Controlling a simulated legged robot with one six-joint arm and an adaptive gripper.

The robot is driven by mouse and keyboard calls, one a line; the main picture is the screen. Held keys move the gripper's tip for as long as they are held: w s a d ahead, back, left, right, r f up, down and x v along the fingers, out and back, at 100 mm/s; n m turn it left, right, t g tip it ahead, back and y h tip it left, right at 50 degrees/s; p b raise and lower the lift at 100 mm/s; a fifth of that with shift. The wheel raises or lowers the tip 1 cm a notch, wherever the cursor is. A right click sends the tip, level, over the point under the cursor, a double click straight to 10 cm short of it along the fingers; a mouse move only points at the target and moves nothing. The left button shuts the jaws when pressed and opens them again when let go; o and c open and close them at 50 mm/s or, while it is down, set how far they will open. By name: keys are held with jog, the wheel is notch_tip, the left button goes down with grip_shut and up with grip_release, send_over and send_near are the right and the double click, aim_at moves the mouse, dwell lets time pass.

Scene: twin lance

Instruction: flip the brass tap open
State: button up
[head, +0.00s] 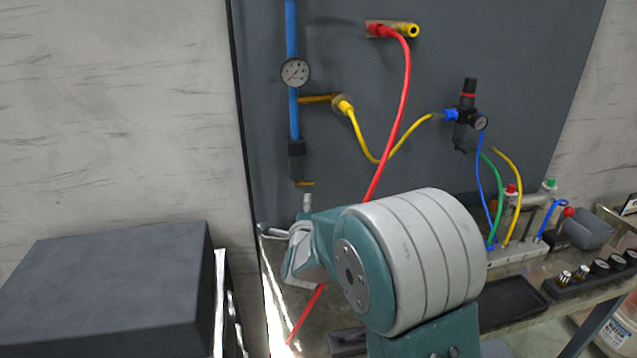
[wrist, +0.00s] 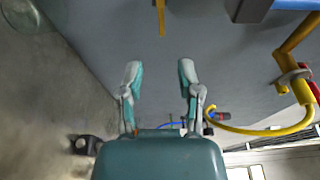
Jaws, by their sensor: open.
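The brass tap lever (head: 304,183) is a short flat yellow bar at the bottom of a dark valve body (head: 296,160) on the blue pipe. In the wrist view the lever (wrist: 160,18) shows at the top middle, its upper part cut off by the frame. My gripper (head: 287,214) is just below the lever in the head view. In the wrist view my gripper (wrist: 159,70) is open and empty, its two fingers apart. The lever lines up with the gap between them, beyond the tips. No contact shows.
A blue pipe (head: 291,115) with a round gauge (head: 295,72) runs up the dark panel. A brass fitting (head: 318,98) with a yellow hose branches right. A red hose (head: 394,120) hangs behind my arm. A dark box (head: 110,285) stands at lower left.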

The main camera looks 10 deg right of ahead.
aim_at(309, 184)
jog(key=x, duration=1)
jog(key=shift+w+a, duration=0.1)
jog(key=shift+w, duration=0.3)
jog(key=shift+c, duration=0.3)
grip_shut()
